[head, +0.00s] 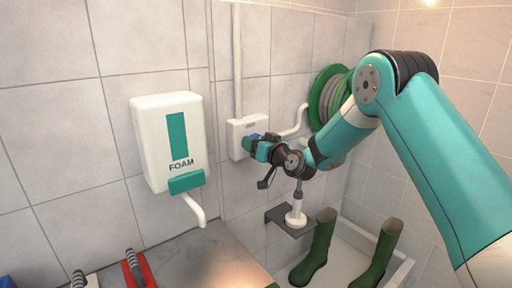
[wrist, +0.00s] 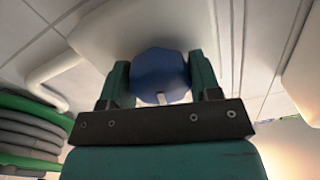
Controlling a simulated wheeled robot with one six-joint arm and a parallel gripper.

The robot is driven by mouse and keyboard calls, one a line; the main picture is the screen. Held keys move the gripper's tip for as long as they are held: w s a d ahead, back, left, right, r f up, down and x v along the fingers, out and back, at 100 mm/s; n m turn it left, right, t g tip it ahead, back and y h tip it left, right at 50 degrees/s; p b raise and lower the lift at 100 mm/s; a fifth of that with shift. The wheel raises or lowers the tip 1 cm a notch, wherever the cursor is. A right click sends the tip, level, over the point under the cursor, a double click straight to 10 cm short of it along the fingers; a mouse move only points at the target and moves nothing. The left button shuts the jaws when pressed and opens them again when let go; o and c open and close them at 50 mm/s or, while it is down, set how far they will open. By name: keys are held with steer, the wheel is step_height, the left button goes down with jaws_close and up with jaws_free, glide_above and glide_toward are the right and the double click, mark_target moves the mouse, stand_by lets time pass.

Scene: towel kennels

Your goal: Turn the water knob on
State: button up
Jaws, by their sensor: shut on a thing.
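The water knob is blue with a small white mark (wrist: 160,72) and sits on a white wall box (head: 236,140). In the wrist view the knob is between the two green fingers of my gripper (wrist: 160,82), which are shut on its sides. In the head view my gripper (head: 256,147) reaches the front of the box, and only a bit of blue shows there, mostly hidden by the fingers. I cannot tell which setting the knob points to.
A white foam dispenser (head: 166,143) hangs on the wall to the left. A green hose reel (head: 326,92) is behind my arm. A dark shelf (head: 277,216) with a white nozzle (head: 296,212) is below. Green boots (head: 316,250) stand in a white tray. A red-handled brush (head: 137,268) lies on the grey counter.

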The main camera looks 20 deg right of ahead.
steer(key=m+b, duration=0.1)
steer(key=m, duration=0.2)
steer(key=shift+m, duration=0.4)
steer(key=m, duration=0.3)
steer(key=shift+m+b, duration=0.3)
steer(key=m, duration=0.4)
steer(key=shift+p, duration=0.3)
steer(key=shift+m+p, duration=0.4)
steer(key=shift+m, duration=1.5)
steer(key=o, duration=0.9)
steer(key=shift+o, duration=0.2)
